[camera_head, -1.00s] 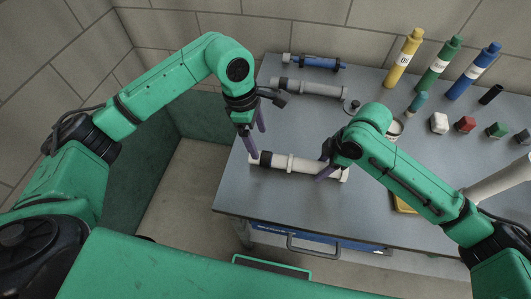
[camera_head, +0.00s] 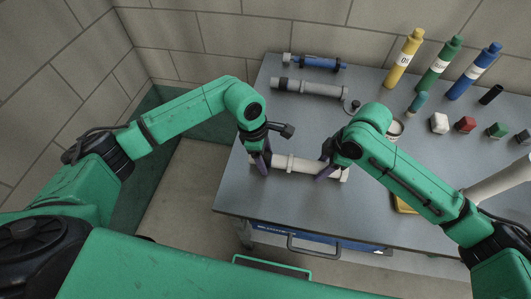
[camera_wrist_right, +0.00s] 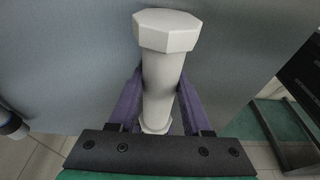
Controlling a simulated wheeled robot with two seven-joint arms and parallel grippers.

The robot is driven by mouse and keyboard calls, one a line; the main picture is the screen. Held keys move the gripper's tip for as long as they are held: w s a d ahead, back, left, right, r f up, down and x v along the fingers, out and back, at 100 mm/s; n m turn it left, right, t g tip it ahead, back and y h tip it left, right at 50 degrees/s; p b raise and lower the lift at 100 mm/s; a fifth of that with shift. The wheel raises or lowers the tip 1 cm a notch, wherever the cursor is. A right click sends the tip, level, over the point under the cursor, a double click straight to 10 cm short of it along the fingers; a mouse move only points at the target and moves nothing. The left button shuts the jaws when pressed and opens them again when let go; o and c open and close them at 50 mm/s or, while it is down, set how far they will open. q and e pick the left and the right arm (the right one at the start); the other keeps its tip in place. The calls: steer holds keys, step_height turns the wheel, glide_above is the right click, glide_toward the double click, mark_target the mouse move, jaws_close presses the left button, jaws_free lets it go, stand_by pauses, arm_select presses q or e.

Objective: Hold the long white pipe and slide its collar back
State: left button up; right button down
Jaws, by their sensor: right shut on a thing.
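The long white pipe (camera_head: 300,165) lies along the table's front left edge. A pale raised ring (camera_head: 290,163) shows around it between my grippers. My right gripper (camera_head: 326,170) is shut on the pipe near its right end. The right wrist view shows its purple fingers on both sides of the pipe (camera_wrist_right: 160,85), with the hexagonal end (camera_wrist_right: 167,30) beyond them. My left gripper (camera_head: 262,164) is down at the pipe's left end, its fingers on either side. The dark collar there is hidden behind the fingers, so I cannot tell whether they grip it.
A grey pipe (camera_head: 310,87) and a blue pipe (camera_head: 315,62) lie farther back. Yellow (camera_head: 404,58), green (camera_head: 438,62) and blue (camera_head: 473,71) bottles stand back right, with several small blocks before them. A drawer handle (camera_head: 335,248) juts below the front edge.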

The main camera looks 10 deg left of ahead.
arm_select(q)
steer(key=c, duration=0.7)
steer(key=shift+a, duration=1.5)
arm_select(e)
steer(key=shift+d, duration=0.1)
arm_select(q)
steer(key=o, duration=1.2)
steer(key=shift+d+r, duration=0.1)
steer(key=shift+r, duration=0.05)
